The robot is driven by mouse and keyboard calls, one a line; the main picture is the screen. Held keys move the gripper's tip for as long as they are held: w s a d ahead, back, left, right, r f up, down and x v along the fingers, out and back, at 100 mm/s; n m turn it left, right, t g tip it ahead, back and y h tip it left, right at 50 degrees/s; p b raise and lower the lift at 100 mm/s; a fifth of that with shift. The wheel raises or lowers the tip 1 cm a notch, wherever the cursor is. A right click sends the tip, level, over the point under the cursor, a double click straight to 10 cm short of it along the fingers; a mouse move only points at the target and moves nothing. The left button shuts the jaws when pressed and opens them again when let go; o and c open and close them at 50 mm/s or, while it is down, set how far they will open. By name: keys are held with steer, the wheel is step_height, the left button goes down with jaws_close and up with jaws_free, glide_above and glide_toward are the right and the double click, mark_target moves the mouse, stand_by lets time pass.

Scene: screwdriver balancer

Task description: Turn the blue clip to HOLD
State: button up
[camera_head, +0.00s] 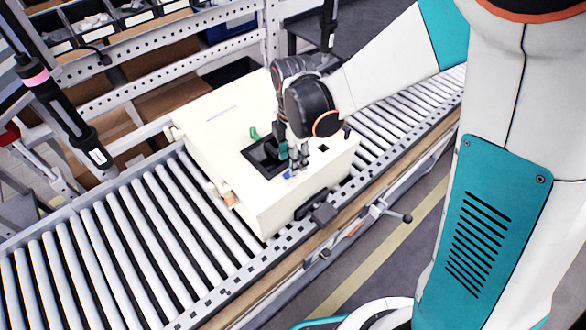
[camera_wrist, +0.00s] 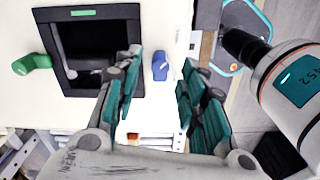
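The blue clip (camera_wrist: 160,66) is a small blue piece on the cream top of the box (camera_head: 215,130), beside the black-framed opening. It also shows in the head view (camera_head: 287,175), close under my gripper. My gripper (camera_wrist: 162,78) is open, its teal-padded fingers spread apart. In the wrist view the clip appears in the gap between the fingertips, with space on both sides, and nothing is held. Whether the fingertips are level with the clip cannot be told. No HOLD marking is readable.
The black-framed opening (camera_wrist: 65,13) lies left of the clip, and a green clip (camera_wrist: 32,64) stands at its far side. The box sits on a roller conveyor (camera_head: 120,240). A black tool with a pink band (camera_head: 60,105) hangs at the left. Bins (camera_head: 95,22) stand behind.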

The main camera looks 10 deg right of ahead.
steer(key=shift+f+b, duration=0.6)
steer(key=shift+f, duration=0.75)
jaws_close()
steer(key=shift+m, duration=0.3)
steer(key=m+b, duration=0.1)
steer(key=m, duration=0.2)
steer(key=shift+m, duration=0.4)
steer(key=m, duration=0.4)
steer(key=shift+m+b, duration=0.3)
steer(key=shift+b, duration=0.1)
steer(key=m, duration=0.4)
steer(key=shift+b, duration=0.3)
steer(key=shift+m, duration=2.4)
